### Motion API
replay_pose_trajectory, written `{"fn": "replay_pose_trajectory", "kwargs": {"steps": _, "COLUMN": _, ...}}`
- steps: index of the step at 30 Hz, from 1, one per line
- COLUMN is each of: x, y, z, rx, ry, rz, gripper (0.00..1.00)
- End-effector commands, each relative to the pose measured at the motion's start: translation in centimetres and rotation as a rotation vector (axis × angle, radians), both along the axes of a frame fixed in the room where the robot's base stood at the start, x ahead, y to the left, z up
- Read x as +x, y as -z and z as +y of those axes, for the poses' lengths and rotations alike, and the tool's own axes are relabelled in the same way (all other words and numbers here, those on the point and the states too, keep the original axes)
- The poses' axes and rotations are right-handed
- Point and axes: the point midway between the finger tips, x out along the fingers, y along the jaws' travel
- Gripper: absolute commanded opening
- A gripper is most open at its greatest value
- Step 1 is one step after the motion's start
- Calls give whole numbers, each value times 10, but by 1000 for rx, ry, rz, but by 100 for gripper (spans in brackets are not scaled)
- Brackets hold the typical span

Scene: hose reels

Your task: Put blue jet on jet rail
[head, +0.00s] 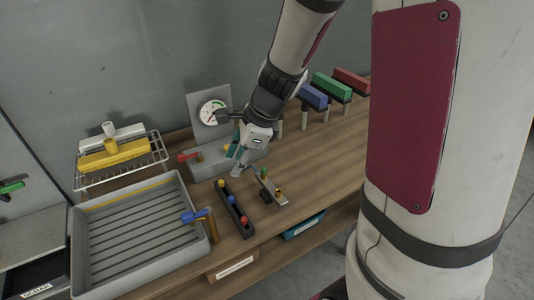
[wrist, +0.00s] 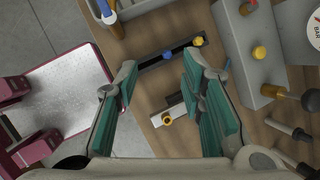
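A narrow dark strip (head: 237,210) with small coloured jets lies on the bench right of the grey tray. A blue jet (head: 231,199) stands on it between a yellow and a red one. The wrist view shows a blue jet (wrist: 198,41) and a yellow one (wrist: 167,55) on the strip. A short pale bar (head: 270,188) with a green knob and a brass fitting (wrist: 167,117) lies beside it. I cannot tell which of the two is the jet rail. My gripper (head: 239,166) is open and empty above them; its teal fingers (wrist: 160,88) stand wide apart.
A grey ribbed tray (head: 82,250) with a blue-handled nozzle (head: 195,215) at its edge is left. A grey block (wrist: 240,50) with yellow knobs and a gauge (head: 212,113) stand behind. Blue, green and red blocks (head: 332,88) stand back right.

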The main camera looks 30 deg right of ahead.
Motion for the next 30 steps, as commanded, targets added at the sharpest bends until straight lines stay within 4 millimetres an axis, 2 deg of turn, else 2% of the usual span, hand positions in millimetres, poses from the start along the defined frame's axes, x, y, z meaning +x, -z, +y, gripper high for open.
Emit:
{"fn": "replay_pose_trajectory", "kwargs": {"steps": 1, "x": -9, "y": -22, "z": 9, "rx": -32, "ry": -123, "rz": -57, "gripper": 36}}
{"fn": "replay_pose_trajectory", "kwargs": {"steps": 6, "x": -50, "y": -77, "z": 28, "rx": -199, "ry": -578, "rz": -226, "gripper": 36}}
{"fn": "replay_pose_trajectory", "kwargs": {"steps": 13, "x": -114, "y": -128, "z": 33, "rx": -509, "ry": -1154, "rz": -397, "gripper": 36}}
{"fn": "replay_pose_trajectory", "kwargs": {"steps": 18, "x": -155, "y": -151, "z": 24, "rx": -755, "ry": -1505, "rz": -443, "gripper": 36}}
{"fn": "replay_pose_trajectory", "kwargs": {"steps": 21, "x": -171, "y": -158, "z": 18, "rx": -865, "ry": -1645, "rz": -440, "gripper": 36}}
{"fn": "replay_pose_trajectory", "kwargs": {"steps": 25, "x": -183, "y": -162, "z": 13, "rx": -944, "ry": -1747, "rz": -427, "gripper": 36}}
{"fn": "replay_pose_trajectory", "kwargs": {"steps": 30, "x": -186, "y": -163, "z": 11, "rx": -966, "ry": -1776, "rz": -420, "gripper": 36}}
